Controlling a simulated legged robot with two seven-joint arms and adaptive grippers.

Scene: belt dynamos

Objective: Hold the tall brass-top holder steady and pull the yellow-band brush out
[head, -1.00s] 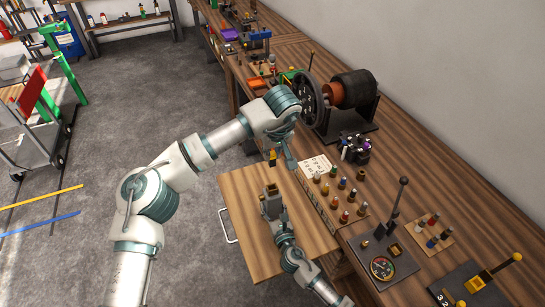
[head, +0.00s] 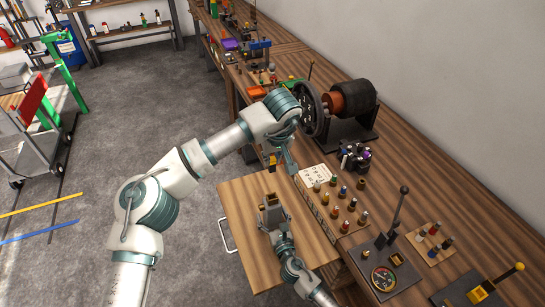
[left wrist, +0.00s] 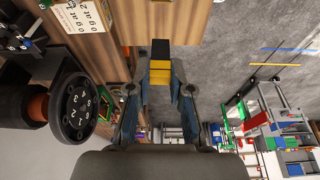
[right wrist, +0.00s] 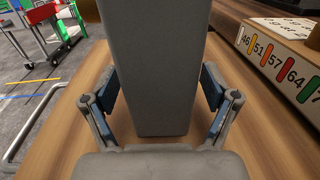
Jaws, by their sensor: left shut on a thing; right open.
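My left gripper (head: 280,161) is shut on the yellow-band brush (head: 272,159), a small dark block with a yellow band. The brush also shows between the fingertips in the left wrist view (left wrist: 160,70). It is held in the air, clear of the tall grey holder (head: 271,217) on the pull-out board. The holder stands upright, with a brass-coloured top opening. My right gripper (right wrist: 160,112) is open, its fingers on either side of the holder's grey body, with gaps showing at both sides. The holder's top is cut off in the right wrist view.
The wooden pull-out board (head: 240,200) is otherwise bare. To its right, a numbered rack (head: 330,205) holds several coloured-band brushes. The dynamo (head: 345,105) stands behind on the bench. A panel with a gauge and lever (head: 385,265) is at the right front.

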